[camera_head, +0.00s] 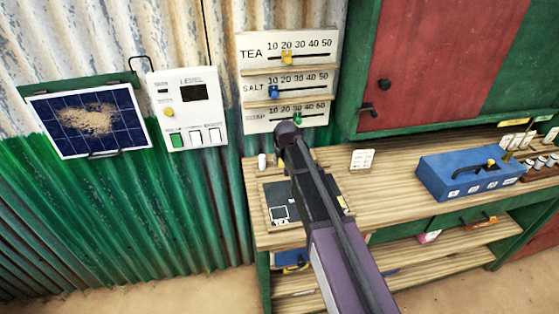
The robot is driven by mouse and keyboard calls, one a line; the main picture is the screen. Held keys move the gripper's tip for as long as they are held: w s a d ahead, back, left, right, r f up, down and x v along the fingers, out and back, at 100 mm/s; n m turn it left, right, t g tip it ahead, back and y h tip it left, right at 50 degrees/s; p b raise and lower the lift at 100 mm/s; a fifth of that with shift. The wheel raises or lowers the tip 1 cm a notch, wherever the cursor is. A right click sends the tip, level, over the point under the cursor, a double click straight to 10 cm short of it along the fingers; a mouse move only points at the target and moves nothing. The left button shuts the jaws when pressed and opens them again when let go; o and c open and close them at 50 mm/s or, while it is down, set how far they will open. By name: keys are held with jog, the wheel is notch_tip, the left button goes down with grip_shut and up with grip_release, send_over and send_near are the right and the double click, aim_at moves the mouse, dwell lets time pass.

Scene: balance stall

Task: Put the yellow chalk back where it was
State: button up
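I cannot make out the yellow chalk for certain. A small yellow piece (344,203) shows at the right edge of my arm, above the bench; it is too small and too covered to tell what it is. A dark slate (279,190) with a pale square outline lies on the left end of the bench, partly behind my arm. My arm reaches up from the bottom over the bench. My gripper cannot be made out; the arm hides what is under it.
The wooden bench (395,180) carries a small white card (362,159), a white piece (262,161) and a blue box (472,172). A slider board (289,92), switch panel (188,110) and solar panel (88,122) hang on the wall. A red-green cabinet (425,65) overhangs the bench.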

jog(key=shift+o, duration=0.7)
jog(key=shift+r, duration=0.15)
jog(key=p+v, duration=1.1)
jog(key=v, duration=0.1)
jog(key=shift+d, duration=0.1)
dwell(0.9)
jog(key=s+d+f+m+g+h, duration=0.1)
jog(key=s+d+m+g, duration=0.2)
jog(key=s+d, duration=1.8)
jog(key=shift+s+f+g, duration=0.2)
jog(key=shift+f+g, duration=0.05)
jog(key=shift+g, duration=0.45)
